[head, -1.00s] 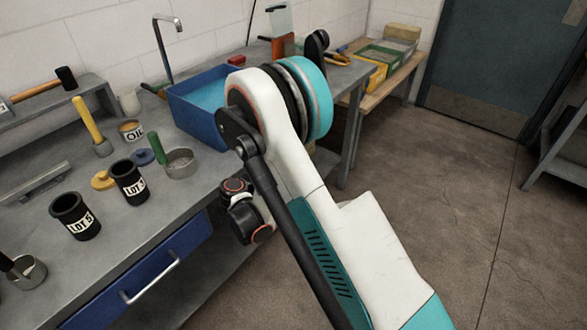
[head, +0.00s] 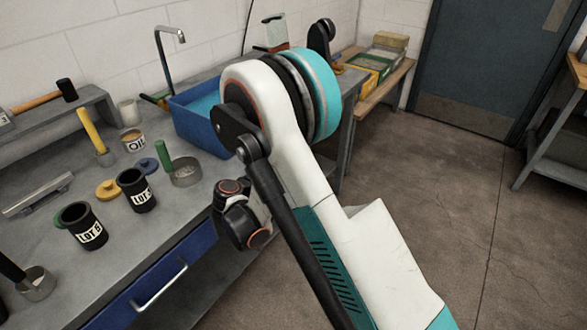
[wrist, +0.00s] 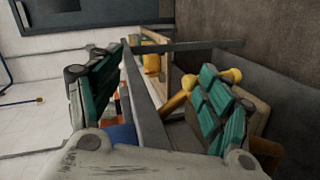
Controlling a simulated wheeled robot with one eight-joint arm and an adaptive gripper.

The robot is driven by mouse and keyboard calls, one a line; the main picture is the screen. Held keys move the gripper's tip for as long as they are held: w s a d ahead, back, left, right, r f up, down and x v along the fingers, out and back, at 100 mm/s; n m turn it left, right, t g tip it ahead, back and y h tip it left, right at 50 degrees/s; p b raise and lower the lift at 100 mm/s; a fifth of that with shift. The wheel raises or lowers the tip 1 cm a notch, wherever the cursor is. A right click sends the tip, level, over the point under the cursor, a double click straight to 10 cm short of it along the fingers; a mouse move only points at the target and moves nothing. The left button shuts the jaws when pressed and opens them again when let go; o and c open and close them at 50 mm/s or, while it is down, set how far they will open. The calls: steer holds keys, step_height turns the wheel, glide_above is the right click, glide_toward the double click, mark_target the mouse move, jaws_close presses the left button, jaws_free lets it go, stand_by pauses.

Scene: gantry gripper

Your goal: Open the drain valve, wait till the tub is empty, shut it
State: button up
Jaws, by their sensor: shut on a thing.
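The blue tub (head: 193,128) stands on the grey bench in the head view, partly hidden behind my arm. Light blue water shows inside it; its exact level cannot be told. My gripper (wrist: 160,100) shows only in the wrist view, with teal-padded fingers well apart. A yellow knobbed handle (wrist: 231,75), seemingly the drain valve's, lies around and behind the right finger. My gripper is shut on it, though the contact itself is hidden. The valve body is hidden in both views. A patch of blue (wrist: 122,134) shows low between the fingers.
A curved tap (head: 165,50) rises behind the tub. Black LOT pots (head: 82,225), an OIL tin (head: 133,140) and a steel cup (head: 186,172) stand on the bench. A blue drawer (head: 150,285) is below. Open floor (head: 430,190) lies to the right.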

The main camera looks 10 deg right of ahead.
steer(key=shift+a, duration=0.1)
steer(key=shift+c, duration=0.9)
steer(key=shift+s+a+r, duration=0.2)
steer(key=shift+s+r, duration=0.05)
steer(key=shift+s, duration=0.1)
steer(key=c, duration=0.3)
steer(key=d+r+p+v, duration=0.1)
steer(key=v, duration=1)
steer(key=shift+s+r, duration=0.35)
steer(key=shift+c, duration=0.2)
